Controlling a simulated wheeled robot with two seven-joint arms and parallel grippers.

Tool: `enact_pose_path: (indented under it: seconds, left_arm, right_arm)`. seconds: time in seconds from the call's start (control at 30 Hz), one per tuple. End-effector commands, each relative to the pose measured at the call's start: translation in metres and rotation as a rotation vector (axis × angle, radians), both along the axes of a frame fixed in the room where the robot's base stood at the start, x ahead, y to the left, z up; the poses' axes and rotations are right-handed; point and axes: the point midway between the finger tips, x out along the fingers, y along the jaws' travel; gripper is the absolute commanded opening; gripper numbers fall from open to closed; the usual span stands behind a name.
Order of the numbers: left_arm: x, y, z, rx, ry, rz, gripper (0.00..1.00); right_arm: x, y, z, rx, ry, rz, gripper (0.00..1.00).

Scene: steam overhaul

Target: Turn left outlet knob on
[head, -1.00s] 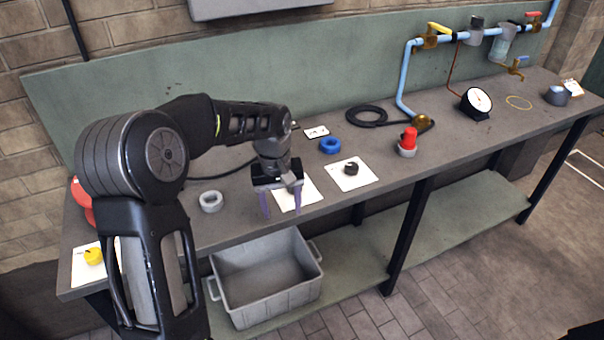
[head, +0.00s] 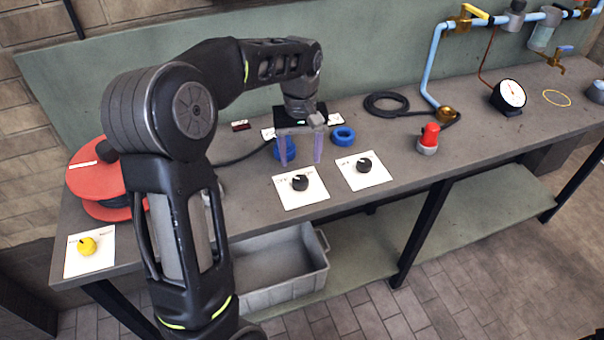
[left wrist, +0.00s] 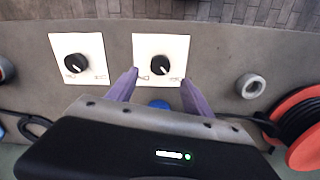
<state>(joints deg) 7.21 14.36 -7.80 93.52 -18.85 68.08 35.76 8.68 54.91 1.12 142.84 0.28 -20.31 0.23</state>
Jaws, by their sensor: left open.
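Two black knobs sit on white plates on the grey bench. The left outlet knob (head: 300,183) is the nearer one to my left arm; the other knob (head: 363,165) is to its right. My left gripper (head: 301,164) is open and empty, its purple fingers just behind the left plate in the head view. In the left wrist view, which looks from the opposite side, the left knob (left wrist: 158,67) appears between the fingertips (left wrist: 159,76), apart from them. The other knob (left wrist: 77,67) is to the left there. The plate labels are too small to read. My right gripper is not in view.
A blue ring (head: 342,134) and another blue piece (head: 283,151) lie behind the plates. A red reel (head: 97,170) and a yellow knob (head: 87,245) are at the left. A red-topped part (head: 429,138) and gauge (head: 509,95) stand right. A grey crate (head: 268,270) sits below.

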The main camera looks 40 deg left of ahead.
Motion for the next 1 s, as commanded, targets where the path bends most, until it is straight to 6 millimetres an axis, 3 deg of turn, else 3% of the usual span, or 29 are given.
enact_pose_path:
  seconds: [0.53,0.9,1.0]
  left_arm:
    - [-0.001,0.000,-0.069,-0.001,0.004,0.000,0.59]
    - [0.000,0.000,-0.076,0.000,0.000,0.000,0.59]
    - [0.000,0.000,-0.076,0.000,0.000,0.000,0.51]
  right_arm:
    - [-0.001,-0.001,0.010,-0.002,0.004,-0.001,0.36]
    - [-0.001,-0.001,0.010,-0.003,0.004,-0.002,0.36]
    - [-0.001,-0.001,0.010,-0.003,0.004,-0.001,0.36]
